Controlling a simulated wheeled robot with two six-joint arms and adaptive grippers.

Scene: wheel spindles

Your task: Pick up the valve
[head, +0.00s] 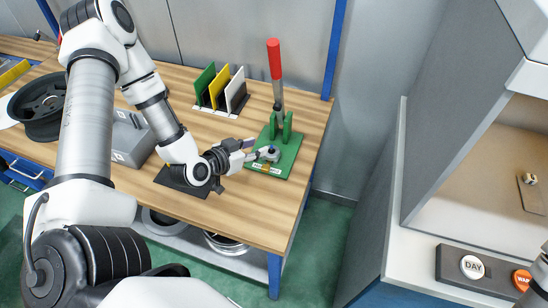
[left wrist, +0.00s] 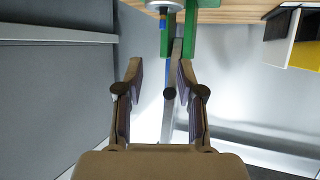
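My left gripper (head: 256,149) is open, its fingertips at the near left edge of a green base plate (head: 285,160). A small silver part with a blue tip (head: 270,153) sits on that plate, just beyond the fingertips; I cannot tell for sure whether it is the valve. In the left wrist view my left gripper (left wrist: 160,75) has its fingers well apart with nothing held. The silver and blue part also shows at the top edge of the left wrist view (left wrist: 165,5), partly cut off.
A lever with a red handle (head: 274,60) rises from the green plate. Green, yellow and white panels (head: 222,90) stand behind. A grey box (head: 132,138) and a dark wheel (head: 40,105) are left on the wooden table (head: 230,205). A DAY button (head: 473,267) is at right.

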